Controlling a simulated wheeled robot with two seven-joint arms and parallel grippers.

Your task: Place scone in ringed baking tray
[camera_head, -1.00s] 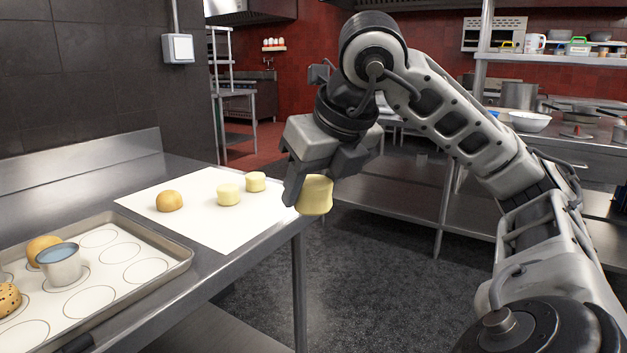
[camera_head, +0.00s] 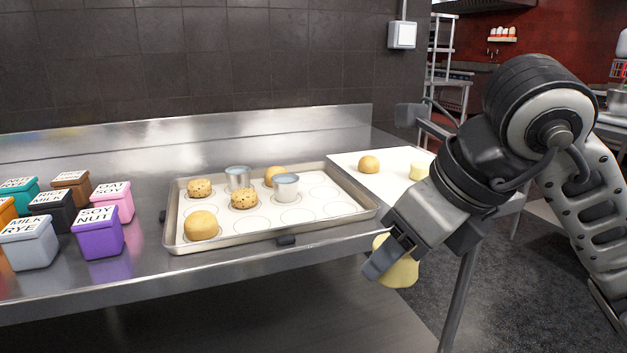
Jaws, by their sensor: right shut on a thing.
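My right gripper (camera_head: 388,257) is shut on a pale yellow scone (camera_head: 401,272). It holds the scone in front of the table's front edge, to the right of and nearer than the baking tray (camera_head: 352,184). The fingers hide part of the scone. The ringed baking tray lies on the steel table, its white liner marked with circles. Several baked goods and two metal cups stand in it, and several rings at its right side are empty. My left gripper is not in view.
The white sheet (camera_head: 392,183) right of the tray also holds a golden bun (camera_head: 369,164). Labelled boxes, such as a purple one (camera_head: 98,234), stand left of the tray. The steel table (camera_head: 300,262) has a raised back edge against the dark wall.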

